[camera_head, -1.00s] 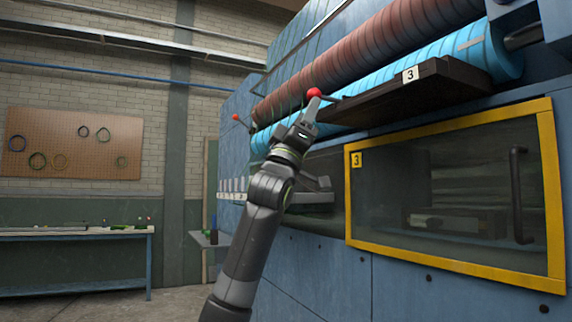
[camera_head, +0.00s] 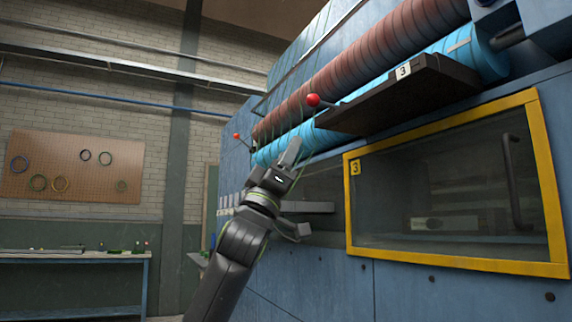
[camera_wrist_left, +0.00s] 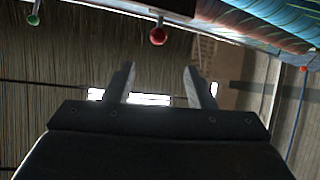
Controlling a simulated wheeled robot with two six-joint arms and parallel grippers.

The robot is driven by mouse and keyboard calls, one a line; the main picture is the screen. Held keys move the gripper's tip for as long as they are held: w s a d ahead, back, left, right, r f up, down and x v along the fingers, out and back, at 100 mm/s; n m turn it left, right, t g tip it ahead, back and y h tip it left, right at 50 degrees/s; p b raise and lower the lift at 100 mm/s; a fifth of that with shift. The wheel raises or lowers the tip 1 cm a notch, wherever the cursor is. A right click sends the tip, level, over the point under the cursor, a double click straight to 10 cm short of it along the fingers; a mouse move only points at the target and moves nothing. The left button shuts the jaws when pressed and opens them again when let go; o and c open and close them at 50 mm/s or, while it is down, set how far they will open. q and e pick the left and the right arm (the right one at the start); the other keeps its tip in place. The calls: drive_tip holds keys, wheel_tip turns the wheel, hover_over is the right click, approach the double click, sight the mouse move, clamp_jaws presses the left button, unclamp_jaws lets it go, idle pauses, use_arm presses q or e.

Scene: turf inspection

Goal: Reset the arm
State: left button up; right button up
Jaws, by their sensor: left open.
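My left arm reaches up from the bottom in the head view. Its gripper (camera_head: 291,152) is at the front of the blue machine, below and left of a red-knobbed lever (camera_head: 313,100), apart from it. In the left wrist view the two fingers (camera_wrist_left: 159,78) are spread with nothing between them. A red knob (camera_wrist_left: 157,36) shows beyond the fingertips there, and a green knob (camera_wrist_left: 33,20) is at the upper left. My right gripper is not in view.
The blue machine (camera_head: 420,262) fills the right, with a brown roller (camera_head: 375,55), a blue roller (camera_head: 480,57), a dark ledge (camera_head: 400,98) marked 3 and a yellow-framed window (camera_head: 452,262). A pegboard (camera_head: 72,165) and workbench (camera_head: 70,258) stand at the left.

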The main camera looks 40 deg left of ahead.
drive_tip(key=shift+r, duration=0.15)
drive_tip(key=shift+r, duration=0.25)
